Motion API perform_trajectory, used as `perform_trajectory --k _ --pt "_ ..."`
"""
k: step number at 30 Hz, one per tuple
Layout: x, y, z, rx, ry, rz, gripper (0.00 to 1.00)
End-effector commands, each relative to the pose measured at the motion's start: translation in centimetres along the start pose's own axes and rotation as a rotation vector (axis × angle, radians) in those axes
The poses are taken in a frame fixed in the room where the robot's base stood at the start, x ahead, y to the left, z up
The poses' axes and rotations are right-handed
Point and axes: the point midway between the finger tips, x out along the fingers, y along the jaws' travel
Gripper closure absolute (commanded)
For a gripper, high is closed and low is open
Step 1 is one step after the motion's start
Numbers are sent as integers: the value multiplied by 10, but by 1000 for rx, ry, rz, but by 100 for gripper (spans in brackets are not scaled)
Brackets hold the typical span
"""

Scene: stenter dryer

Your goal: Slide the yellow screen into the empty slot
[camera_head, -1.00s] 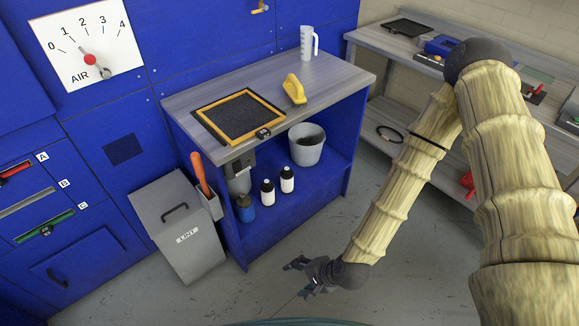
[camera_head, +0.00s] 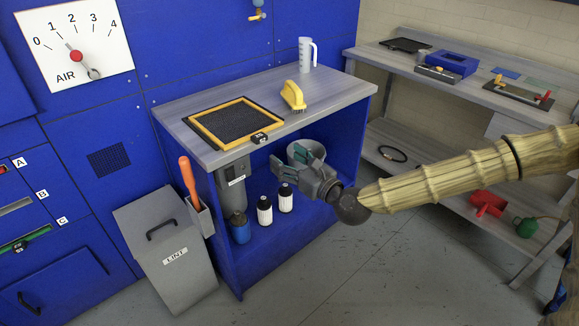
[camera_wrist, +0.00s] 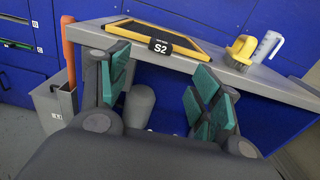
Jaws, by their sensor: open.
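The yellow-framed screen (camera_head: 236,121) with dark mesh lies flat on the grey bench top. Its black tag, reading S2 in the wrist view (camera_wrist: 160,46), is at the front edge. My gripper (camera_head: 293,165) is open and empty, in front of the bench and below its top, apart from the screen. In the wrist view its teal-padded fingers (camera_wrist: 160,90) are spread, with the tag seen between and beyond them. On the blue wall at left are slots A, B and C. Slot B (camera_head: 16,206) shows a plain grey front. Slot C (camera_head: 25,240) holds a green-edged screen with a tag. Slot A (camera_head: 3,170) shows red, partly cut off.
A yellow brush (camera_head: 293,96) and a clear jug (camera_head: 306,54) stand on the bench (camera_head: 340,92). A grey lint bin (camera_head: 168,245) with an orange-handled tool (camera_head: 188,180) stands at left. Bottles (camera_head: 265,210) and a bucket (camera_head: 306,152) sit on the lower shelf.

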Motion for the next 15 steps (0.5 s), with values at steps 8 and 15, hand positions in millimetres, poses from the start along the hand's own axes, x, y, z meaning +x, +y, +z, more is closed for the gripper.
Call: perform_trajectory --k 8,15 --pt "24 -1 2 4 -2 -1 36" --pt "56 0 2 3 -2 0 36"
